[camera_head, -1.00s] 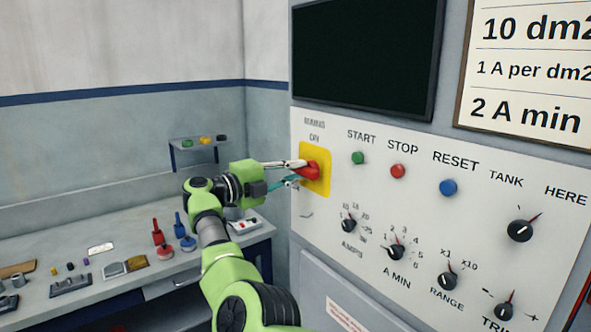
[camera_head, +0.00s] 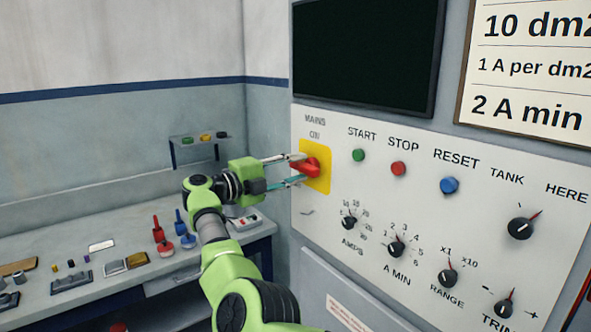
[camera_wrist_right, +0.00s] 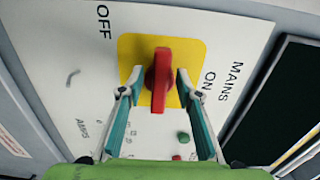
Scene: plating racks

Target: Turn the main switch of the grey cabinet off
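The main switch is a red handle (camera_head: 308,168) on a yellow plate (camera_head: 325,166) at the left of the grey cabinet's white panel (camera_head: 430,210). My right gripper (camera_head: 298,169) is at the switch, one finger above the handle and one below. In the right wrist view the red handle (camera_wrist_right: 160,82) stands between the fingertips of the gripper (camera_wrist_right: 160,77), with a small gap on both sides. The MAINS and ON labels are right of the plate there, and OFF is at upper left. I cannot tell exactly which label the handle points to. My left gripper is out of view.
Green (camera_head: 359,155), red (camera_head: 398,169) and blue (camera_head: 449,186) buttons sit right of the switch, with several black knobs below. A dark screen (camera_head: 365,55) is above. A workbench (camera_head: 110,275) with small parts stands at left.

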